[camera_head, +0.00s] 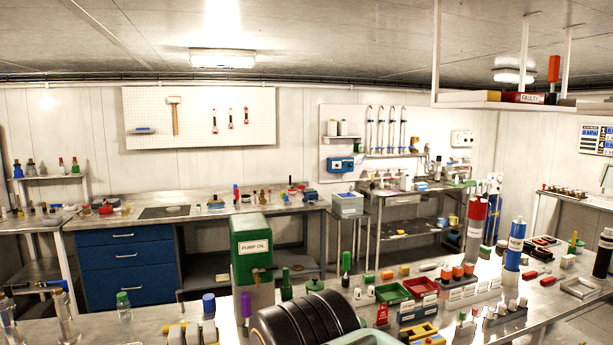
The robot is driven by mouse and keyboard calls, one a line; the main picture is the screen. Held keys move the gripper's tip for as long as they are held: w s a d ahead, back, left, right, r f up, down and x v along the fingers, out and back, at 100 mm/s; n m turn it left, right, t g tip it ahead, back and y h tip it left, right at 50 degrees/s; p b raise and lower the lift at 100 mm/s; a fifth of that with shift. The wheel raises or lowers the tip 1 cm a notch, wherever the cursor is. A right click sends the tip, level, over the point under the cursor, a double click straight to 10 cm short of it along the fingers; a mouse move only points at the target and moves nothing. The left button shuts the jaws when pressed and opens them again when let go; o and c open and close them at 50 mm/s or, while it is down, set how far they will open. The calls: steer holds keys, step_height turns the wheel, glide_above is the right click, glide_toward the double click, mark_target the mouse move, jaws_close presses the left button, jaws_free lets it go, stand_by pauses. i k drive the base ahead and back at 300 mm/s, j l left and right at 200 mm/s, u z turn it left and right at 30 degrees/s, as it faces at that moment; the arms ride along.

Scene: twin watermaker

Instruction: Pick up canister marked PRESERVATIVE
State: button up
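I cannot make out a canister marked PRESERVATIVE; no label that I can read here says so. A green container (250,236) labelled PUMP OIL stands upright on the near bench, left of the middle. A blue and white cylinder (515,245) labelled NEW and a red-topped grey cylinder (476,228) stand upright on the bench at right. Other small bottles have labels too small to read. My gripper is not in view.
A large black ribbed drum (305,318) blocks the near bench's front middle. Red and green trays (393,293) and several small parts crowd the bench to its right. A steel bench (270,206) with blue drawers (125,268) runs along the back wall. A shelf (480,104) hangs at upper right.

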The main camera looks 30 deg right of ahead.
mark_target(405, 180)
steer(key=l+z, duration=0.1)
steer(key=z, duration=0.25)
steer(key=l+z, duration=0.1)
steer(key=z, duration=0.6)
steer(key=i+l+z, duration=0.15)
steer(key=l, duration=0.25)
steer(key=i+l+z, duration=0.15)
steer(key=l, duration=0.3)
steer(key=i+l+z, duration=0.25)
steer(key=l+z, duration=0.25)
steer(key=i+l+z, duration=0.7)
steer(key=z, duration=0.25)
steer(key=i+l+z, duration=0.15)
steer(key=i+z, duration=0.15)
steer(key=i, duration=0.2)
steer(key=i+z, duration=0.25)
steer(key=i, duration=1.5)
steer(key=i+u, duration=0.1)
steer(key=i, duration=1.1)
steer(key=i+l+u, duration=0.1)
steer(key=i, duration=1.1)
